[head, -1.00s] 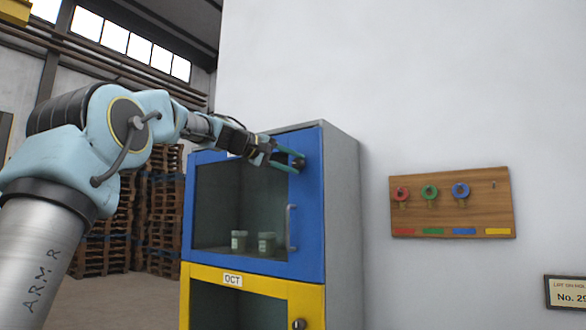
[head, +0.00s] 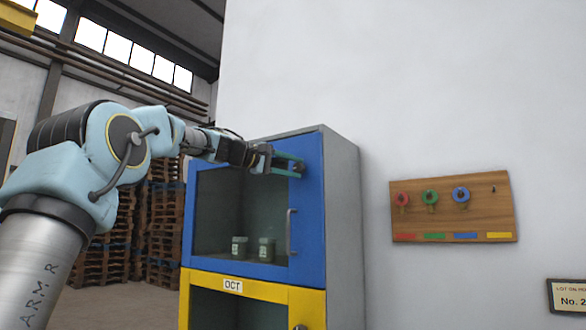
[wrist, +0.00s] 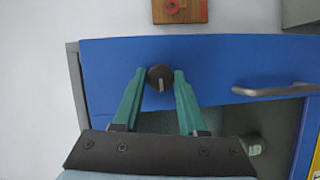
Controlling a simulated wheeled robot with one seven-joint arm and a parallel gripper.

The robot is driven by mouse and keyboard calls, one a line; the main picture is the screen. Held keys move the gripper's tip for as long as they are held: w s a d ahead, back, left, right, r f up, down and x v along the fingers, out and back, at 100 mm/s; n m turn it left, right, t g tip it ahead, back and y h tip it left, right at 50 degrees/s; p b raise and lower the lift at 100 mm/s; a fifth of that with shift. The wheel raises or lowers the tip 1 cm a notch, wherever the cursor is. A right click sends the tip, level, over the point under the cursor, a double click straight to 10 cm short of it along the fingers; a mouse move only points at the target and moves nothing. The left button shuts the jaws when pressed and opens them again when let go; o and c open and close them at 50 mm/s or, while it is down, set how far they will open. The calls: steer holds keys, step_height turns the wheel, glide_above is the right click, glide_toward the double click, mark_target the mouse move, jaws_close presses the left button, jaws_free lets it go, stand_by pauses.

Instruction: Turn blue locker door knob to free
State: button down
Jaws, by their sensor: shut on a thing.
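The blue locker door (head: 309,215) is closed in the head view, with a grey bar handle (head: 291,232) and a window. It also fills much of the wrist view (wrist: 240,62). The dark round knob (wrist: 160,77) is on the door's blue frame, with a pale mark pointing down in the wrist picture. My gripper (wrist: 159,74) has its green fingers on either side of the knob, shut on it at the fingertips. In the head view my gripper (head: 288,165) is at the door's upper right corner, and its fingers largely hide the knob.
A yellow door (head: 307,300) is below the blue one, with a label reading OCT. Jars (head: 266,248) stand behind the blue door's window. A wooden board (head: 480,216) with red, green and blue tagged hooks is on the wall to the right. Wall space between is clear.

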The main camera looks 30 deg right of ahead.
steer(key=shift+c, duration=2.2)
jaws_free()
steer(key=s+a+r+b, duration=0.1)
steer(key=a+b, duration=0.3)
steer(key=a, duration=0.6)
steer(key=shift+a, duration=0.35)
steer(key=shift+s, duration=0.1)
steer(key=w+a+f+n+t+y+p, duration=0.1)
steer(key=a+f+y, duration=0.25)
steer(key=f, duration=0.65)
steer(key=w+a+f+n+y, duration=0.1)
steer(key=a+f+y, duration=0.25)
steer(key=f, duration=0.65)
steer(key=w+a+f+t+y+p, duration=0.15)
steer(key=a+f, duration=0.25)
steer(key=f, duration=0.7)
steer(key=s+a+f+m+g+y+p, duration=0.2)
steer(key=s+a+f+y, duration=0.6)
steer(key=s+a+f, duration=1.4)
steer(key=shift+s+a+f+m+g, duration=0.15)
steer(key=shift+f+m+g, duration=0.3)
steer(key=shift+f+m, duration=0.25)
